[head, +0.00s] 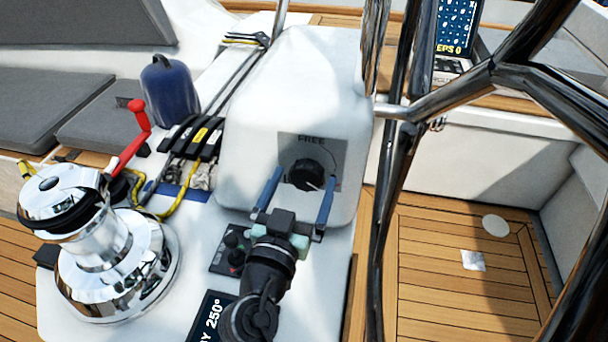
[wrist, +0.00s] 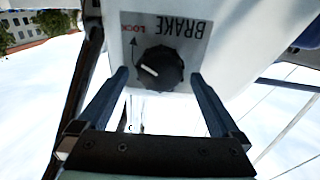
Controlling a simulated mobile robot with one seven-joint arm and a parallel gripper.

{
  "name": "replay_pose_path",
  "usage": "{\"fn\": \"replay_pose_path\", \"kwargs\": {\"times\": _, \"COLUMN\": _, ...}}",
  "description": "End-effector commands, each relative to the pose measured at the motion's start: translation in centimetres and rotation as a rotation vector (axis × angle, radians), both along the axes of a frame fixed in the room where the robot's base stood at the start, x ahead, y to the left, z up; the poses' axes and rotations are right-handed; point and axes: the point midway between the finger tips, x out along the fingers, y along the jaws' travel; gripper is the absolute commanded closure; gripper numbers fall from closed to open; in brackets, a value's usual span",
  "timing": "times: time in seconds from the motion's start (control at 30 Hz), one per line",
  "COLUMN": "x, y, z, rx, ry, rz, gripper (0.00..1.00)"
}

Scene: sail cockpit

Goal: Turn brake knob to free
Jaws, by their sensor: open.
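The brake knob (head: 305,175) is a round black dial on a grey label plate (head: 326,150) on the white housing's front. The plate reads FREE along its top in the head view. In the wrist view the knob (wrist: 165,66) has a white pointer mark aimed left, and the plate (wrist: 190,28) shows BRAKE, a red LOCK and a curved arrow. My gripper (head: 303,177) is open, its blue fingers on either side of the knob. Gaps show between knob and fingers in the wrist view, so it is not gripped. How deep the fingertips reach is unclear.
A small switch panel (head: 231,249) lies beside my arm. Dark shiny tubes (head: 388,200) rise close on the right.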

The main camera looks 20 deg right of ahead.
Motion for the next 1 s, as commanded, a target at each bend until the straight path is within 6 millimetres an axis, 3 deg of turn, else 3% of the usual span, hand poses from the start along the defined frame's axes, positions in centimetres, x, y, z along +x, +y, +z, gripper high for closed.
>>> {"fn": "replay_pose_path", "kwargs": {"times": 0.43, "x": 0.94, "y": -0.75, "z": -0.02, "rx": 0.0, "ry": 0.0, "rz": 0.0, "gripper": 0.0}}
{"fn": "replay_pose_path", "kwargs": {"times": 0.9, "x": 0.92, "y": -0.72, "z": -0.01, "rx": 0.0, "ry": 0.0, "rz": 0.0, "gripper": 0.84}}
{"fn": "replay_pose_path", "kwargs": {"times": 1.0, "x": 0.92, "y": -0.72, "z": -0.01, "rx": -0.002, "ry": 0.001, "rz": 0.001, "gripper": 0.84}}
